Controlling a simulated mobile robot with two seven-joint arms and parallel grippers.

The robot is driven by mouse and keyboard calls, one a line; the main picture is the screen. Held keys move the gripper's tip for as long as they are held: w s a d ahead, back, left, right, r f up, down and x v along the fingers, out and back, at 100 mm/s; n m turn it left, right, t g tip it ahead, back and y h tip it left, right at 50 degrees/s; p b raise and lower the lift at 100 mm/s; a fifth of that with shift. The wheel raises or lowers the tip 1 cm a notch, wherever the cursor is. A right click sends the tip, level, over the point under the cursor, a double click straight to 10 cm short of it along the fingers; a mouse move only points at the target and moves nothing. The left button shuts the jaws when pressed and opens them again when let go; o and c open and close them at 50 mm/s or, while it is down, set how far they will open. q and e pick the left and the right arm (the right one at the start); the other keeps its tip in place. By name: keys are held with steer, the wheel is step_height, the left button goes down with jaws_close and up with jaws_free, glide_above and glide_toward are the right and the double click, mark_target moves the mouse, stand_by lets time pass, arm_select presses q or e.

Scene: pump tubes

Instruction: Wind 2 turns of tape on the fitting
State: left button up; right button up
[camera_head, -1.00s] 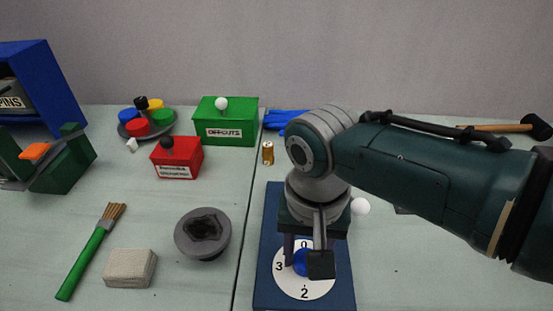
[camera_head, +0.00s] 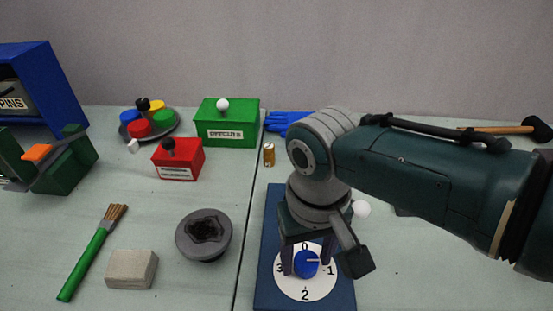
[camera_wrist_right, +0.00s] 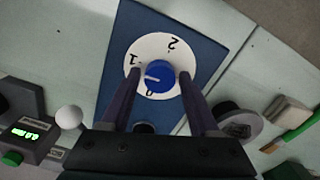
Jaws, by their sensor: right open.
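A white dial (camera_head: 303,290) marked 0, 1, 2 and 3 lies on a blue board (camera_head: 268,250), with a round blue knob (camera_head: 306,265) at its centre. The knob's white mark points right, near the 1. The dial (camera_wrist_right: 170,45) and knob (camera_wrist_right: 160,76) also show in the right wrist view, the mark lying between 0 and 1. My right gripper (camera_head: 307,258) is open, pointing down, its fingers on either side of the knob; contact cannot be told. A small brass-coloured cylinder (camera_head: 269,155), possibly the fitting, stands behind the board. I see no tape for certain. My left gripper is out of view.
A grey socketed round part (camera_head: 203,235), a beige block (camera_head: 131,269) and a green brush (camera_head: 92,250) lie left of the board. Red (camera_head: 178,160) and green (camera_head: 227,126) boxes stand behind. A white ball (camera_head: 361,208) is close beside my right wrist.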

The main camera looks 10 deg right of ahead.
steer(key=n, duration=1.3)
steer(key=shift+n, duration=0.3)
jaws_close()
steer(key=shift+r+m, duration=0.1)
steer(key=shift+m, duration=1.7)
